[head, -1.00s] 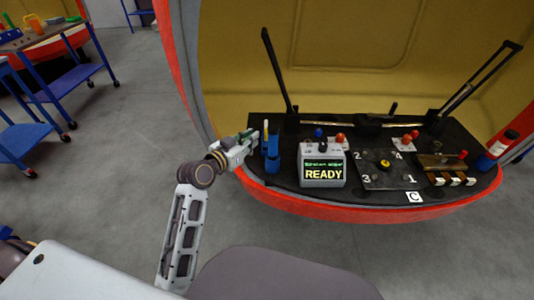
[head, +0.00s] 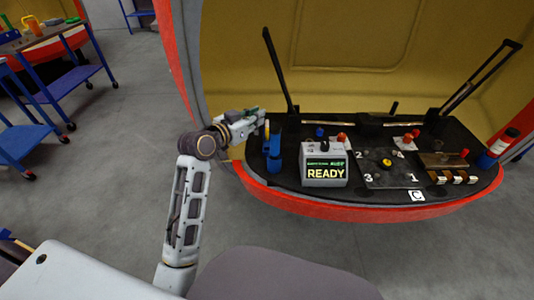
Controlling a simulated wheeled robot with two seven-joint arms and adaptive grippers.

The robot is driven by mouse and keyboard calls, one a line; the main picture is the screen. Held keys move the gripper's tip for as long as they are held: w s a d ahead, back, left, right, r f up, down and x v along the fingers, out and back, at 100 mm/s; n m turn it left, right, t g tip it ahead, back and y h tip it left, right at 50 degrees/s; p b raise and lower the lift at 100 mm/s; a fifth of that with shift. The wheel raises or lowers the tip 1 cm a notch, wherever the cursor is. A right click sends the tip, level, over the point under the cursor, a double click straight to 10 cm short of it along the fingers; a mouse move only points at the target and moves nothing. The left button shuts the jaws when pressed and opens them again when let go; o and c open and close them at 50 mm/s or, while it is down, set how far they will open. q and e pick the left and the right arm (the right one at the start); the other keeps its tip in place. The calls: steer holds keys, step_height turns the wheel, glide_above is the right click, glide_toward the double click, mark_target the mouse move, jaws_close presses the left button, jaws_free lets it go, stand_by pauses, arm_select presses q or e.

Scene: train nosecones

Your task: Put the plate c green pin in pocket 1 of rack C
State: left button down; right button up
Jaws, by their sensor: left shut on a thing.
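My left gripper (head: 258,116) is raised above the left end of the black bench, shut on a small green thing, which looks like the green pin (head: 253,111); the fingers hide most of it. A blue upright holder (head: 273,150) stands just below and right of the gripper, with a small yellow piece by its top. A dark square plate (head: 390,178) with numbers 1 to 4 and a yellow knob in its centre lies right of the middle. A white card marked C (head: 417,196) sits at its front. Pocket details are too small to tell. My right gripper is out of view.
A grey box with a READY screen (head: 324,168) stands between the blue holder and the plate. Black rods (head: 277,70) rise behind. The bench has a red front rim (head: 330,211).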

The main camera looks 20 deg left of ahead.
arm_select(q)
steer(key=w+d+r+m+h+b, duration=0.1)
steer(key=w+d+r+m+h, duration=0.1)
steer(key=w, duration=0.5)
steer(key=w+a+f+g, duration=0.1)
steer(key=w+f, duration=0.5)
steer(key=f, duration=0.6)
steer(key=shift+a+f, duration=0.2)
steer(key=shift+a, duration=0.35)
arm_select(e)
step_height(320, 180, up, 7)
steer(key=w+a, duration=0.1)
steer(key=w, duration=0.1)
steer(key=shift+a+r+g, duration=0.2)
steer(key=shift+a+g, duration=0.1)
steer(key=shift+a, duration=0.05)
arm_select(q)
steer(key=shift+f, duration=0.1)
steer(key=shift+f+b, duration=1.05)
steer(key=shift+f, duration=2)
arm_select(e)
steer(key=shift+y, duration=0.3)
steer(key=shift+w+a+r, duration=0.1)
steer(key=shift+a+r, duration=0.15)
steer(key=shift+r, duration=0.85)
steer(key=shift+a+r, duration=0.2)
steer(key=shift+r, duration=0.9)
arm_select(q)
steer(key=shift+f, duration=0.1)
